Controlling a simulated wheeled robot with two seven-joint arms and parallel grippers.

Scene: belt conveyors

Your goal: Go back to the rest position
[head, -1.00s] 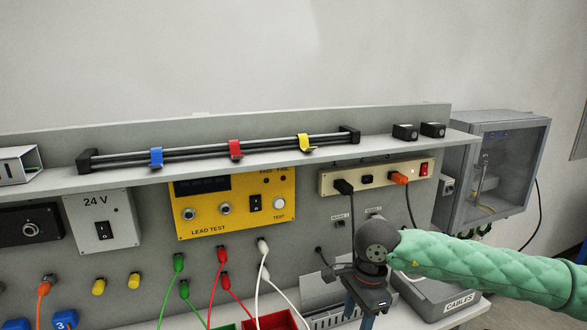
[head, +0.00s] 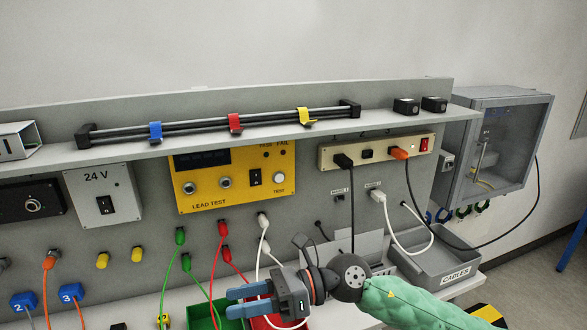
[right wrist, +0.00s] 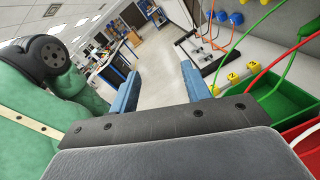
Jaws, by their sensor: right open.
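My right gripper (head: 248,301) is in the lower middle of the head view, in front of the bench and near the green bin (head: 204,322) and the red bin (head: 262,322). Its blue fingers point left and are apart, with nothing between them. In the right wrist view the two open fingers (right wrist: 160,85) frame only floor and distant furniture. My right arm in its green sleeve comes in from the lower right. My left gripper does not show.
The yellow lead test box (head: 235,180) has coloured leads hanging below it. A power strip (head: 376,151) sits under the shelf, above a grey cables tray (head: 440,266). A grey cabinet (head: 500,140) is at the right. The wrist view shows open floor (right wrist: 155,60).

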